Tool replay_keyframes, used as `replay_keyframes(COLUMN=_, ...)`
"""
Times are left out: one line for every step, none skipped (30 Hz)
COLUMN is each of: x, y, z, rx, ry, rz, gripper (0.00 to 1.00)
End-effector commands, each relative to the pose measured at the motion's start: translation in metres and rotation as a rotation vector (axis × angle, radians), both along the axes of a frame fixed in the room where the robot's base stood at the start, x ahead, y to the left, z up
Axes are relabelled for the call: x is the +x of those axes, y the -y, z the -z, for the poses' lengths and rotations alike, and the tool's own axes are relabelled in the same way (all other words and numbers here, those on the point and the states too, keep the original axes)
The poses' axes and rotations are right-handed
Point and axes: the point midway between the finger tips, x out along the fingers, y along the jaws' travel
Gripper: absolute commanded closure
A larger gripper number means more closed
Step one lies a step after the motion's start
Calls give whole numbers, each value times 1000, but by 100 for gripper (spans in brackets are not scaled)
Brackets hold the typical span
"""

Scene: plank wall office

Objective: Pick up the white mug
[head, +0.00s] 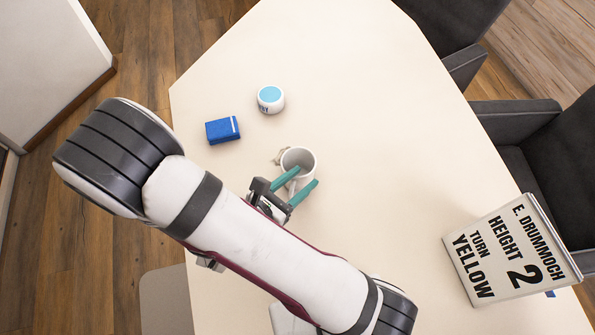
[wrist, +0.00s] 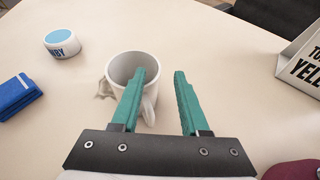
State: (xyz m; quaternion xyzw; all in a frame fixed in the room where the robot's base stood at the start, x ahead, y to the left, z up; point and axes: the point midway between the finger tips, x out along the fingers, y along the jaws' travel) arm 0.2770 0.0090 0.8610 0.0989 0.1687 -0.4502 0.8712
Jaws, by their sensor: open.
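The white mug (head: 298,158) stands upright on the pale table, mouth up. In the wrist view the mug (wrist: 119,76) is left of centre, partly hidden by a finger. My gripper (head: 305,177) is open, with two teal fingers low over the mug's near side. In the wrist view the gripper (wrist: 161,72) has its left finger overlapping the mug and its right finger over bare table. A white part like a handle shows beside the left finger, between the fingers. A beige piece sticks out from the mug's left side. I cannot tell whether a finger touches the mug.
A blue box (head: 222,130) and a white tub with a light blue top (head: 270,99) stand beyond the mug to the left. The table (head: 390,130) is clear right of the mug. Dark chairs (head: 545,150) line the right edge.

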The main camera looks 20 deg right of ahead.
Motion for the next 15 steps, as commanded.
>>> replay_keyframes(x=6, y=7, z=5, rx=-2, ry=-2, rz=6, gripper=55)
replay_keyframes(x=10, y=11, z=8, rx=-1, ry=-2, rz=6, gripper=55)
replay_keyframes(x=14, y=16, z=10, rx=-2, ry=-1, rz=6, gripper=55)
replay_keyframes(x=16, y=19, z=12, rx=-1, ry=-2, rz=6, gripper=55)
replay_keyframes(x=18, y=21, z=13, rx=0, ry=-1, rz=5, gripper=55)
replay_keyframes(x=19, y=23, z=14, rx=0, ry=0, rz=3, gripper=55)
replay_keyframes(x=20, y=23, z=14, rx=0, ry=0, rz=2, gripper=55)
replay_keyframes(x=20, y=23, z=14, rx=0, ry=0, rz=1, gripper=55)
replay_keyframes(x=20, y=23, z=14, rx=1, ry=1, rz=2, gripper=55)
replay_keyframes(x=20, y=23, z=14, rx=1, ry=1, rz=2, gripper=55)
replay_keyframes(x=20, y=23, z=14, rx=1, ry=2, rz=1, gripper=55)
replay_keyframes(x=20, y=23, z=14, rx=1, ry=2, rz=1, gripper=55)
replay_keyframes(x=20, y=23, z=14, rx=1, ry=2, rz=1, gripper=61)
replay_keyframes(x=20, y=23, z=14, rx=1, ry=2, rz=1, gripper=66)
replay_keyframes(x=20, y=23, z=14, rx=1, ry=2, rz=1, gripper=73)
